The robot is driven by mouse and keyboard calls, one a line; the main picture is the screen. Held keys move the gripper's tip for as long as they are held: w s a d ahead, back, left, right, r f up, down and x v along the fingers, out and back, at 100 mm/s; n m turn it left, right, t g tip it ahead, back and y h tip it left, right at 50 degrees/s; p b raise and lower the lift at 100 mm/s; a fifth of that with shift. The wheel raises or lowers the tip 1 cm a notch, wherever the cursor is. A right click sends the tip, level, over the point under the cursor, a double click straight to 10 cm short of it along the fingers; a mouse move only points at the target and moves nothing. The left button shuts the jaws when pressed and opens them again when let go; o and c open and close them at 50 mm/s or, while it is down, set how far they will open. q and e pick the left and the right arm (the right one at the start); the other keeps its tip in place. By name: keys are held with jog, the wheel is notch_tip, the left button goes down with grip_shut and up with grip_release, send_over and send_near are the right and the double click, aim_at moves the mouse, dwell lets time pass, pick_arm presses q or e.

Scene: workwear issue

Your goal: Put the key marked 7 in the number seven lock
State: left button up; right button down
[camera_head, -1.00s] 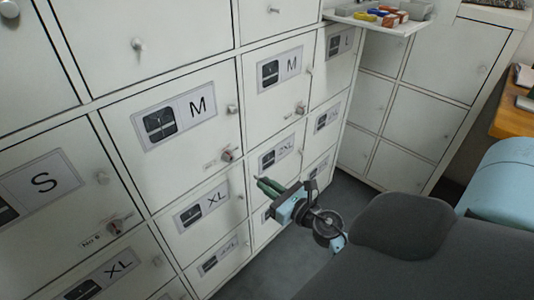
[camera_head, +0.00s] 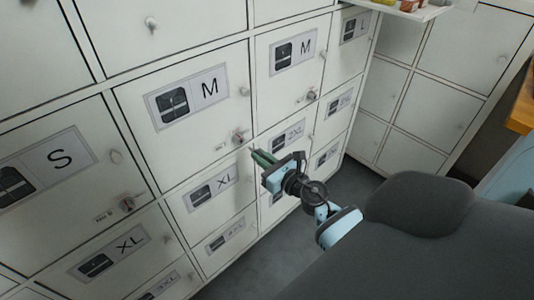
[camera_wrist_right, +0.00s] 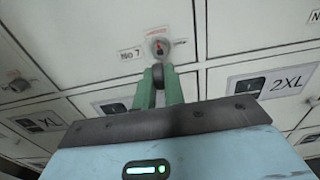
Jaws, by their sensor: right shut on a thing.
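My right gripper (camera_head: 256,154) is just below and right of a round lock (camera_head: 238,138) on the white locker door marked M. In the right wrist view the green fingers of the right gripper (camera_wrist_right: 158,78) are shut on a small, dark, rounded piece, which looks like the key (camera_wrist_right: 158,71); its mark cannot be read. The lock (camera_wrist_right: 159,47) shows just above the fingertips, with a red mark on its face. A label ending in 7 (camera_wrist_right: 131,53) is left of it. The key appears apart from the lock or just short of it. My left gripper is not in view.
Another lock (camera_head: 127,203) sits on the S door at the left, and a third (camera_head: 311,96) on the M door to the right. Plain knobs are on other doors. A shelf (camera_head: 415,10) juts out at the top right. Grey floor (camera_head: 262,262) is clear below.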

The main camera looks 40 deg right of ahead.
jog(key=shift+w+a, duration=0.1)
jog(key=shift+w, duration=1.2)
jog(key=shift+w+a+b, duration=0.1)
jog(key=shift+w+b, duration=0.25)
jog(key=shift+w, duration=1.2)
dwell(4.7)
jog(key=shift+r, duration=0.1)
